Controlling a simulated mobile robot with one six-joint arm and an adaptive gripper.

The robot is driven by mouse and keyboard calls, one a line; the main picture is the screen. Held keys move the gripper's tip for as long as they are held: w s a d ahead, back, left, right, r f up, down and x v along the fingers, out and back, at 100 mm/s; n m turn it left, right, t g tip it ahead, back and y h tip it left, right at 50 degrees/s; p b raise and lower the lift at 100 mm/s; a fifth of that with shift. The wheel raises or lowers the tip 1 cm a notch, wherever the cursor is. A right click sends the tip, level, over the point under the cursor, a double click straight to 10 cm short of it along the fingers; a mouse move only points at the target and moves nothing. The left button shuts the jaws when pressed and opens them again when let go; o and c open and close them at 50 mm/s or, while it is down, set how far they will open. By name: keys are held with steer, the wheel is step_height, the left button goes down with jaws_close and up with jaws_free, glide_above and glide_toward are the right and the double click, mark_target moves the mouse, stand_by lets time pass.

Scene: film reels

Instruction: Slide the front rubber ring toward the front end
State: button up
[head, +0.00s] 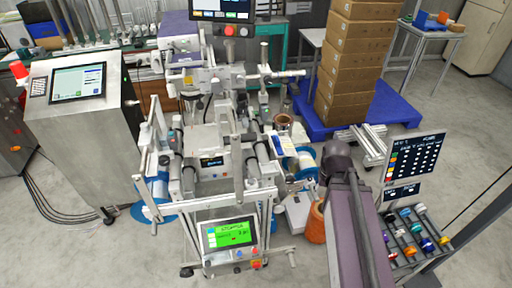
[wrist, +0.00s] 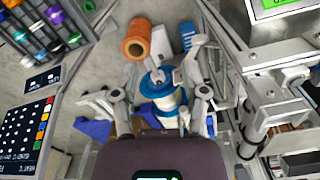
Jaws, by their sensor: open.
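A white roll (wrist: 168,101) between two blue discs sits on a grey shaft in the middle of the wrist view. The same reel shows in the head view with a blue disc (head: 304,160), partly behind my arm. I cannot make out a separate rubber ring; the disc at the shaft's visible end (wrist: 152,86) may be or hide it. My gripper (wrist: 171,73) is open, one finger on each side of the reel and shaft end. Nothing is held, and whether a finger touches the reel is unclear. In the head view my arm hides the fingers.
An orange roll (wrist: 137,42) lies on the floor beyond the reel. The machine frame (wrist: 258,75) stands close on the right in the wrist view. A rack of coloured spools (head: 418,236) and a dark sign (head: 412,155) stand right of my arm. Stacked cartons (head: 348,75) are behind.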

steer(key=shift+s+a, duration=0.1)
steer(key=shift+a, duration=0.05)
steer(key=o, duration=0.6)
steer(key=shift+w+a+f, duration=0.1)
steer(key=shift+w+a, duration=0.1)
steer(key=shift+w, duration=0.25)
steer(key=w+a+r+n+g+y+b, duration=0.1)
steer(key=w+a+y+b, duration=0.2)
steer(key=w, duration=1.1)
steer(key=w+a+r+n+g+y+b, duration=0.1)
steer(key=w+a+y, duration=0.6)
steer(key=w, duration=0.7)
steer(key=shift+a+r+n+g+y+b, duration=0.25)
steer(key=shift+a+n+g+y+b, duration=0.15)
steer(key=shift+n+g+b, duration=0.4)
